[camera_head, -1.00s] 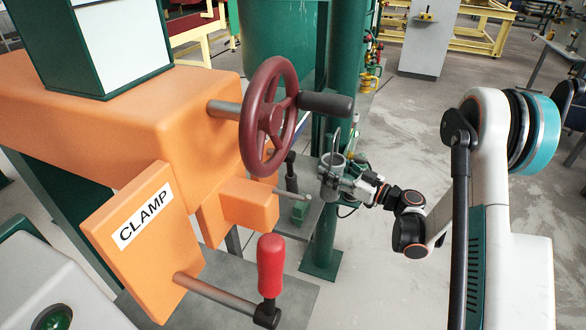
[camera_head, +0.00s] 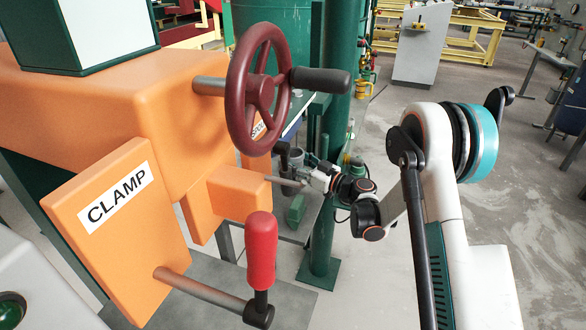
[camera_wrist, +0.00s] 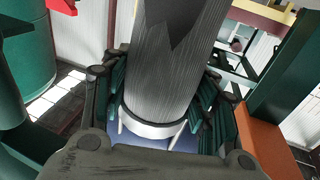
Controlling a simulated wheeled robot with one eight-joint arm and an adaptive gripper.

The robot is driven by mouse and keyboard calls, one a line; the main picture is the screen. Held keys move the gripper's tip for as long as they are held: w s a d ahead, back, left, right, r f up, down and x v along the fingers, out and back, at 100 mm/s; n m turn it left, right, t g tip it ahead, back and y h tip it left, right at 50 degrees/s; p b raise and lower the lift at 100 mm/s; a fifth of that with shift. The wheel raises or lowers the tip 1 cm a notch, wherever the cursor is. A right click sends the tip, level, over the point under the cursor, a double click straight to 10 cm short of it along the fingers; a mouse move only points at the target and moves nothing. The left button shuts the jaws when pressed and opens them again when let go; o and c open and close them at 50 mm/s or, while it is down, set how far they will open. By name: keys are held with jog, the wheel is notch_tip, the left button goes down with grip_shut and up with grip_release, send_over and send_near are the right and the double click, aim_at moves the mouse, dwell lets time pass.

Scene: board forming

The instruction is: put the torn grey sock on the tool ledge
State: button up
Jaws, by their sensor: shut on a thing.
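In the wrist view a grey, finely ribbed tube (camera_wrist: 170,75) with a jagged dark patch and a pale band at its near end stands between the fingers. It looks like the torn grey sock. My gripper (camera_wrist: 160,95) is shut on it, with a finger pressed on each side. In the head view my gripper (camera_head: 308,177) is small, behind the orange clamp machine and below the red handwheel. The sock (camera_head: 292,158) shows there only as a small grey shape, partly hidden. A grey ledge (camera_head: 312,212), possibly the tool ledge, lies below it with a green block (camera_head: 296,208) on it.
The orange clamp machine (camera_head: 110,200), dark red handwheel (camera_head: 258,88) and red-handled lever (camera_head: 262,255) fill the left and front. A green column (camera_head: 325,235) stands close beside my gripper. Open concrete floor (camera_head: 400,110) lies to the right.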

jog(key=shift+f, duration=0.4)
jog(key=o, duration=1.2)
jog(key=shift+r, duration=0.1)
